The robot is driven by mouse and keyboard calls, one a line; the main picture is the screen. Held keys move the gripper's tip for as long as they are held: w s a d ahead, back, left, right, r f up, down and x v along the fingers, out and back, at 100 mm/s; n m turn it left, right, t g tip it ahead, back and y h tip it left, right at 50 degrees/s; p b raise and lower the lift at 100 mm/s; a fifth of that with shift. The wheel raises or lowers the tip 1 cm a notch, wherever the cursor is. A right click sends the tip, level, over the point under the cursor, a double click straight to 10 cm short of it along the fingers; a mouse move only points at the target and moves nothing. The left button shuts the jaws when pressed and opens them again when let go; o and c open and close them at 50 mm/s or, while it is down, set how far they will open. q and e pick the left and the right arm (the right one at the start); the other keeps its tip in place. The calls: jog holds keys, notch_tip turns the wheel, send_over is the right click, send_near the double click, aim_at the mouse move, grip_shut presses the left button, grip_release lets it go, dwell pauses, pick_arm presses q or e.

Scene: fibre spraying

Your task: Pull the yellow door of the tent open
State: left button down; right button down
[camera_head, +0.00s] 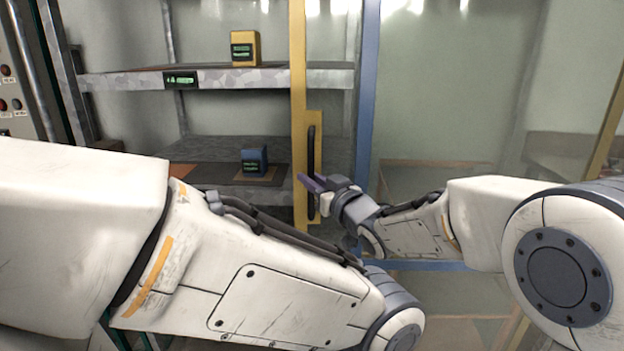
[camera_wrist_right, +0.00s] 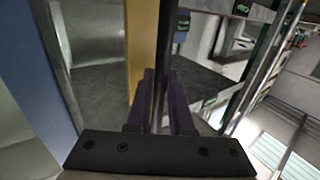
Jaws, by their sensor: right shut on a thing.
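The tent's yellow door (camera_head: 299,120) shows in the head view as an upright yellow frame edge with a black vertical handle (camera_head: 311,150). A blue frame (camera_head: 367,130) stands just to its right. My right gripper (camera_head: 312,184) reaches in from the right and is shut on the handle's lower half. In the right wrist view the two purple fingers of the right gripper (camera_wrist_right: 160,105) lie on either side of the dark handle bar (camera_wrist_right: 171,45), beside the yellow door edge (camera_wrist_right: 141,40). My left arm crosses the lower left; its gripper is out of view.
Metal shelves (camera_head: 220,78) stand behind the door line, with a yellow box (camera_head: 245,48) on the upper shelf and a blue box (camera_head: 255,161) on the lower one. A control panel (camera_head: 12,90) with buttons is at the far left. Clear panels show right of the blue frame.

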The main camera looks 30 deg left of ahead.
jog(key=c, duration=1.1)
grip_release()
jog(key=shift+w+r, duration=0.1)
jog(key=v, duration=1)
jog(key=shift+d, duration=0.25)
